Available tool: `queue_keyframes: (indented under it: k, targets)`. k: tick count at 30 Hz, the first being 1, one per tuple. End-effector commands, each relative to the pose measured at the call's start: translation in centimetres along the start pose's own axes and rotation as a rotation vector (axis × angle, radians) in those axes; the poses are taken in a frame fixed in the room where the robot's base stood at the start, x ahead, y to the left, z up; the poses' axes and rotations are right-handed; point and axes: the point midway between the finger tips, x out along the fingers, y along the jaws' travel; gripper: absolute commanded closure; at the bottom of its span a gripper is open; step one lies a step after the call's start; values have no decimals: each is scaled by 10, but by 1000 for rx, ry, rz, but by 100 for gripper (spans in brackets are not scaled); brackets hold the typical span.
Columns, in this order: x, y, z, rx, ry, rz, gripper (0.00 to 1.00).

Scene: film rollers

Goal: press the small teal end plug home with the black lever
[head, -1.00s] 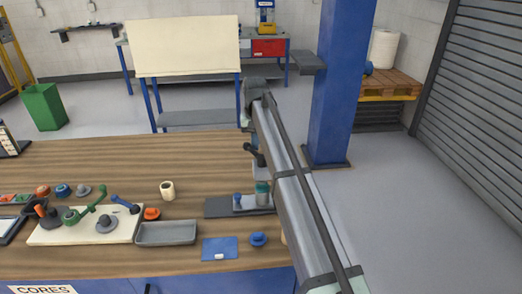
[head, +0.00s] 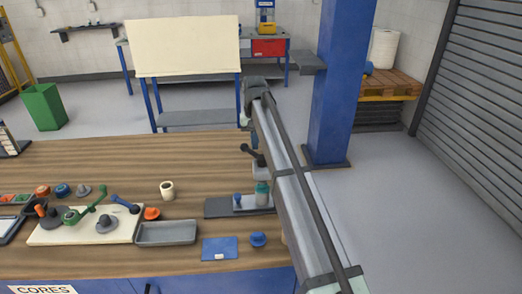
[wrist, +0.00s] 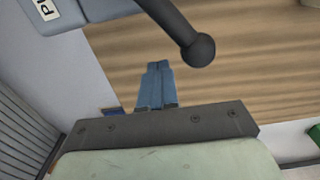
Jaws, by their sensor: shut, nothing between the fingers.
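The black lever (head: 252,154) slants up to the left from the press, ending in a ball knob. In the wrist view the lever (wrist: 176,25) and its knob cross the top, close beyond my fingertips. My gripper (wrist: 158,68) has its blue fingers together and empty, pointing toward the wood table, apart from the knob in the picture. In the head view my arm hides the gripper and part of the press. A teal piece (head: 262,194) stands on the dark press base (head: 220,209) under the press head. How deep any plug sits cannot be told.
A small blue piece (head: 238,200) stands on the same base. A grey tray (head: 166,233), a blue pad (head: 220,248) and a blue knobbed part (head: 258,239) lie nearby. A cream board (head: 60,236) with several parts is at left.

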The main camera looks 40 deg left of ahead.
Motion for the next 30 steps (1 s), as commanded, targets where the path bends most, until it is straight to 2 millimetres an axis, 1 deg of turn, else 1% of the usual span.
queue_keyframes:
  k: [8, 30]
  targets:
    - [-7, 0, -1, 0, 1, 0, 100]
    - [-55, 0, -1, 0, 0, 0, 100]
